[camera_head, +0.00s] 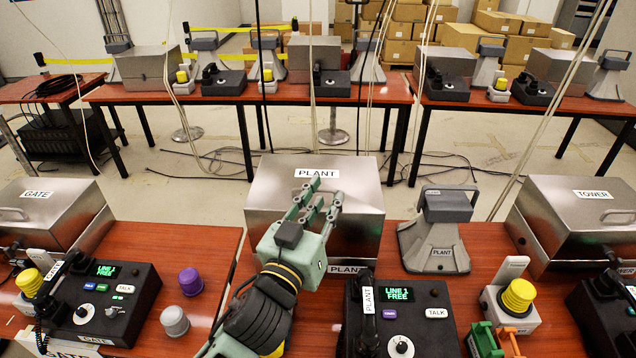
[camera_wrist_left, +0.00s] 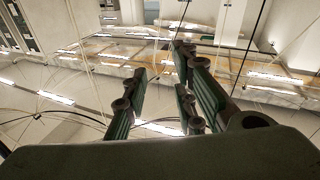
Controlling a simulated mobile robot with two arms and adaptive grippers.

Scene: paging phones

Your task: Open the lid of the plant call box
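The plant call box (camera_head: 375,200) is a brushed metal box with a PLANT label on its top, at the middle of the head view. Its lid looks closed. My left gripper (camera_head: 318,207) is in front of the box, its fingers pointing up and covering part of the front face and front edge. I cannot tell whether they touch it. In the left wrist view the fingers (camera_wrist_left: 157,110) are spread with nothing between them. The box cannot be made out there. My right gripper is not in view.
A plant phone (camera_head: 400,318) with a handset stands in front of the box, and a grey PLANT stand (camera_head: 440,230) to its right. The gate box (camera_head: 45,210) and tower box (camera_head: 580,215) flank it. Purple (camera_head: 190,281) and grey (camera_head: 174,320) knobs sit left of my arm.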

